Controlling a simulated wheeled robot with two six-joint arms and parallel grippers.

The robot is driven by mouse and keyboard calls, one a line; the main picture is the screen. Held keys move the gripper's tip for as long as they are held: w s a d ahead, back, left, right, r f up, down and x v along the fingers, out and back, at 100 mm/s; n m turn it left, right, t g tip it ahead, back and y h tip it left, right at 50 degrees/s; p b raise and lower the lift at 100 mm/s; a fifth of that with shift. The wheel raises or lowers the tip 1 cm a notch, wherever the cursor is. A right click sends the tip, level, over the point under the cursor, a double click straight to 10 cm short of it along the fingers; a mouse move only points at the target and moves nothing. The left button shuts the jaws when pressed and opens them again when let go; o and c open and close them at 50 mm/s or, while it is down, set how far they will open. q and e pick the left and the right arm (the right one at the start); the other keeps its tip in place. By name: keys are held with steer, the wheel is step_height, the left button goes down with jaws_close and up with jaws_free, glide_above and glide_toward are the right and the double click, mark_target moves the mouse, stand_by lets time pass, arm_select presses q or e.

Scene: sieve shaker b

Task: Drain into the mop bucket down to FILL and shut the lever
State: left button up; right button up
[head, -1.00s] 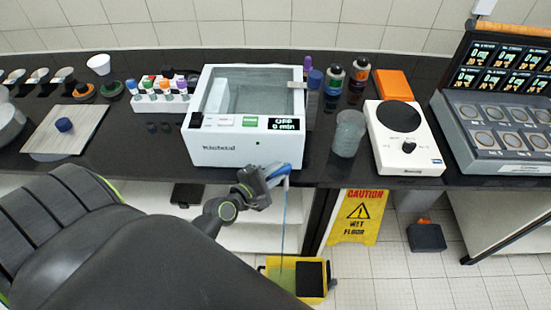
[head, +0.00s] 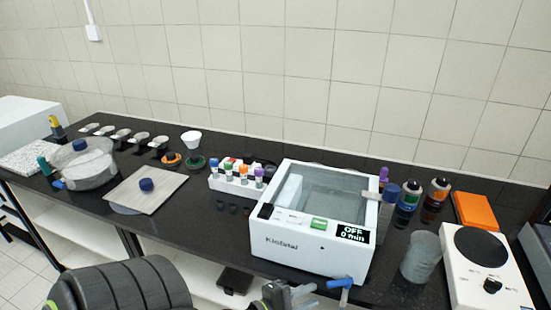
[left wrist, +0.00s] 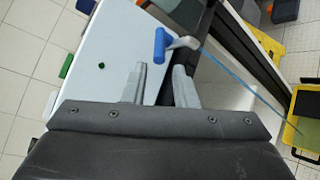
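The white water bath (head: 308,262) stands at the counter's front edge, its display reading OFF, 0 min. Water fills part of its clear tank; I cannot make out a FILL mark. The blue drain lever (head: 343,284) is low on its front; the lever (left wrist: 160,46) and grey spout (left wrist: 185,43) also show in the left wrist view. A thin blue stream (left wrist: 240,82) runs from the spout towards the yellow mop bucket (left wrist: 292,136). My left gripper (head: 303,291) is left of the lever. In the wrist view its fingers (left wrist: 160,72) are apart, empty, just short of the lever.
A beaker (head: 420,257), a white hotplate (head: 478,290) and bottles stand right of the bath. A tube rack (head: 238,184), a board (head: 125,190) and a round pan (head: 88,170) lie left. My arm fills the lower left.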

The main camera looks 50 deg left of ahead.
arm_select(q)
steer(key=b+v, duration=0.2)
steer(key=v, duration=0.6)
steer(key=shift+s+b, duration=0.25)
steer(key=shift+b, duration=0.15)
steer(key=shift+r, duration=0.15)
